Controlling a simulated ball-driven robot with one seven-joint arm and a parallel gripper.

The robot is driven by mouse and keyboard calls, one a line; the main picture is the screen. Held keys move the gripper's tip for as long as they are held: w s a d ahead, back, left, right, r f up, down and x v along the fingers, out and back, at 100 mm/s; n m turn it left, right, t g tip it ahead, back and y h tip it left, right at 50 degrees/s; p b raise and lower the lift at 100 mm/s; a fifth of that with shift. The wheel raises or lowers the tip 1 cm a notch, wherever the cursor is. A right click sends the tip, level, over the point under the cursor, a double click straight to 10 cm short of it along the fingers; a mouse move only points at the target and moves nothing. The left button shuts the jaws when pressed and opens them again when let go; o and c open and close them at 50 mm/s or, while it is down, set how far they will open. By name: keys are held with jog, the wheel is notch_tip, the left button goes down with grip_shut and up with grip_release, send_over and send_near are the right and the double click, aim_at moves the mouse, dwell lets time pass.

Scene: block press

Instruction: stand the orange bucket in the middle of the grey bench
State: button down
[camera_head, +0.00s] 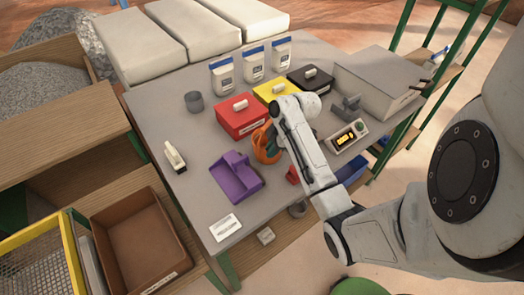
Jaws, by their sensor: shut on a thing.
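The orange bucket (262,151) is at the end of my arm, over the middle of the grey bench (196,145). It looks tilted and is partly hidden by my gripper and wrist. My gripper (272,138) is shut on the bucket; its fingertips are mostly hidden behind the wrist. I cannot tell whether the bucket touches the bench top.
A red box (240,121), yellow box (267,92) and black box (310,80) stand behind the bucket. A purple tray (235,184) lies front left of it, a scale (346,138) to its right. A grey cup (194,101) stands back left. Bare bench shows at left.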

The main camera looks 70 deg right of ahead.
jog(key=shift+s+d+f, duration=0.15)
jog(key=shift+s+f, duration=0.05)
jog(key=shift+f, duration=0.15)
jog(key=c, duration=1.2)
grip_release()
jog(key=shift+o, duration=0.2)
